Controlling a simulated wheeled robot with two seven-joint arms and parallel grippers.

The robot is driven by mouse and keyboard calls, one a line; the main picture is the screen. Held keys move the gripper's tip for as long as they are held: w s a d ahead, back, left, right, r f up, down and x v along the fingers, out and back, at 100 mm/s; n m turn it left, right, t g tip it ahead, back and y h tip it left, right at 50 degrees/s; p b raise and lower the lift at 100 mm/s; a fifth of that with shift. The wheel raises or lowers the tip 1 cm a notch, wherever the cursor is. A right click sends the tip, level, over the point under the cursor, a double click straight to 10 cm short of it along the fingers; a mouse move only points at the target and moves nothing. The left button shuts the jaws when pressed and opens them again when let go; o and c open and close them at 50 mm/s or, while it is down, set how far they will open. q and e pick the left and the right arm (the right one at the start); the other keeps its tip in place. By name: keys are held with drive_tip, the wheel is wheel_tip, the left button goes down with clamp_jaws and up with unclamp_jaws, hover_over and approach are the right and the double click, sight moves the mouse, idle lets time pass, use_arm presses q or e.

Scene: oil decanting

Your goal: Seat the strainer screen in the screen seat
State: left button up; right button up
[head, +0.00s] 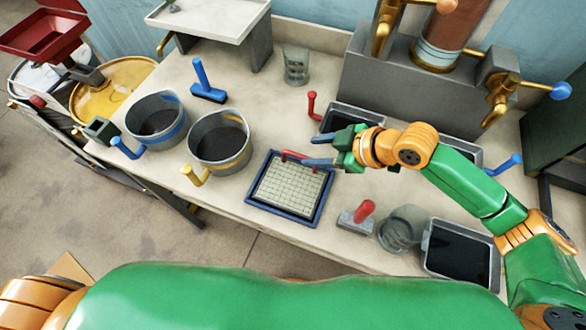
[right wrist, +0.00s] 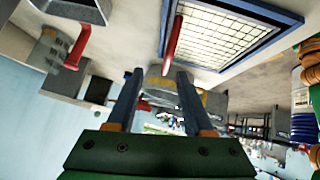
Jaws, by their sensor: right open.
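The strainer screen (head: 288,188) is a pale gridded panel with a red handle along its far edge. It lies inside a dark blue frame (head: 258,208), which looks like the screen seat, on the bench. I cannot tell whether it sits fully flush. My right gripper (head: 326,149) is open and empty at the screen's far right corner, near the red handle. In the right wrist view the handle (right wrist: 173,40) shows just beyond the two spread fingertips, and the grid (right wrist: 215,35) fills the top. My left gripper is out of view.
Two dark-filled pots (head: 157,118) (head: 220,143) stand left of the frame. A red-handled block (head: 357,216), a clear jar (head: 400,230) and a black tray (head: 460,253) stand to the right. A grey machine (head: 400,90) is behind. A blue-handled tool (head: 207,92) lies at the back left.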

sight(301, 155)
drive_tip(key=a+f, duration=0.3)
drive_tip(key=shift+p, duration=0.35)
drive_tip(key=shift+w+f, duration=0.2)
drive_tip(key=shift+w, duration=0.2)
drive_tip(key=shift+s+r, duration=0.1)
drive_tip(key=shift+s, duration=0.1)
clamp_jaws()
drive_tip(key=shift+w, duration=0.1)
idle(0.3)
